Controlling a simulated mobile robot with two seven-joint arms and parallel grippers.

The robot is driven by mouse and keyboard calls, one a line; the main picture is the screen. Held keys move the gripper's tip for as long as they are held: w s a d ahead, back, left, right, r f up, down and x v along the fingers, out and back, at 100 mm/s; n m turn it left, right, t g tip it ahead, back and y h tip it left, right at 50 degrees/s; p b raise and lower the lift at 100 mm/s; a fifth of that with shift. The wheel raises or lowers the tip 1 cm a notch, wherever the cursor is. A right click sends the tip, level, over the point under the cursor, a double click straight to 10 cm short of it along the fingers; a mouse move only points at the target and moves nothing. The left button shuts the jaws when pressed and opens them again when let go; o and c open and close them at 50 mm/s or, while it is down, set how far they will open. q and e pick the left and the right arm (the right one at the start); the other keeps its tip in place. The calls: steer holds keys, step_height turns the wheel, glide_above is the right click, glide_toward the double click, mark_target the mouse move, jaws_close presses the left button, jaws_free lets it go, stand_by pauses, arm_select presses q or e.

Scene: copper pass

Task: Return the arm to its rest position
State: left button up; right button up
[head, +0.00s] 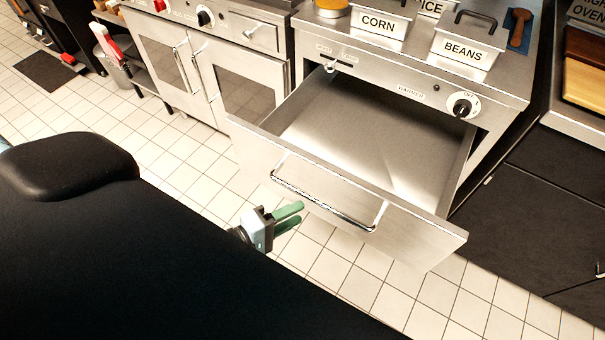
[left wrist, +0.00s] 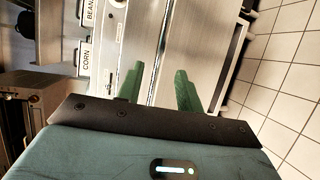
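My left gripper (head: 299,212) has green fingers and is near the middle of the head view. It is in front of the open warmer drawer (head: 420,222), close to the drawer's bar handle (head: 322,200) and apart from it. In the left wrist view the two fingers (left wrist: 159,72) are spread with a gap and nothing held between them. The steel drawer front shows beyond them. Most of the left arm is hidden behind my dark body in the head view. My right gripper is in neither view.
The pulled-out drawer is empty and juts over the tiled floor (head: 370,290). Bins labelled CORN (head: 378,24) and BEANS (head: 464,50) stand on the counter above. An oven (head: 235,95) stands left, dark cabinets (head: 550,185) right. Floor around the gripper is clear.

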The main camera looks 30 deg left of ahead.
arm_select(q)
steer(key=shift+s, duration=0.1)
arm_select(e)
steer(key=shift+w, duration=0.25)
